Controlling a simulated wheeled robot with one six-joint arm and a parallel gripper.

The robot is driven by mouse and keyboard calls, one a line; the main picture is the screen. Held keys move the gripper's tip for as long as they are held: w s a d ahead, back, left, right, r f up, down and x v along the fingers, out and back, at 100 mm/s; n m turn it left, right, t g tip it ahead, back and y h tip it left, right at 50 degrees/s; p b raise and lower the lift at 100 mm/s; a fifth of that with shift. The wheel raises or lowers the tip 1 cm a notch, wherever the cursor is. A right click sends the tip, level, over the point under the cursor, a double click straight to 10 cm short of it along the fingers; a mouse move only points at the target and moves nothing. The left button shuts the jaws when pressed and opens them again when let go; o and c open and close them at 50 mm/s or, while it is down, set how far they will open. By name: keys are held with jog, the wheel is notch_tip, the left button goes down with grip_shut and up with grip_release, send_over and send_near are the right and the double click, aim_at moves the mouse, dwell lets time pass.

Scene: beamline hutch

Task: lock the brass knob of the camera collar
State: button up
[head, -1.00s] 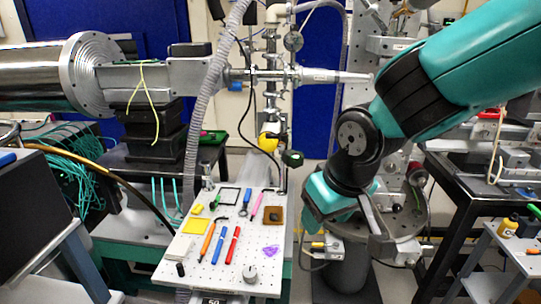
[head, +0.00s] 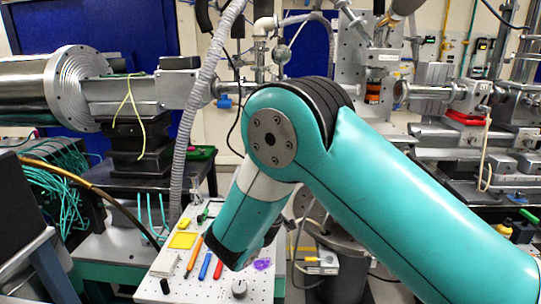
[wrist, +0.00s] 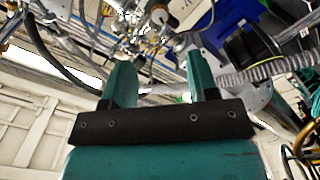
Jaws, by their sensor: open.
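My gripper (wrist: 161,78) is open in the wrist view, its two teal fingers apart with nothing held between them. In the head view my arm covers the middle and the gripper's fingers are hidden. I cannot make out the camera collar or its brass knob for sure in either view.
A perforated board (head: 155,289) with pens and a yellow square (head: 182,240) lies below my arm. A ribbed hose (head: 187,130) hangs left of the arm. The steel cylinder (head: 30,92) is far left. Beamline stages (head: 440,135) stand at right behind the arm.

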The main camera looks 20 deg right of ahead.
jog(key=p+x, duration=0.3)
jog(key=x, duration=0.9)
jog(key=shift+p, duration=0.3)
jog(key=shift+w+d, duration=0.1)
jog(key=shift+c, duration=0.5)
jog(key=c, duration=0.8)
jog(key=shift+f, duration=0.1)
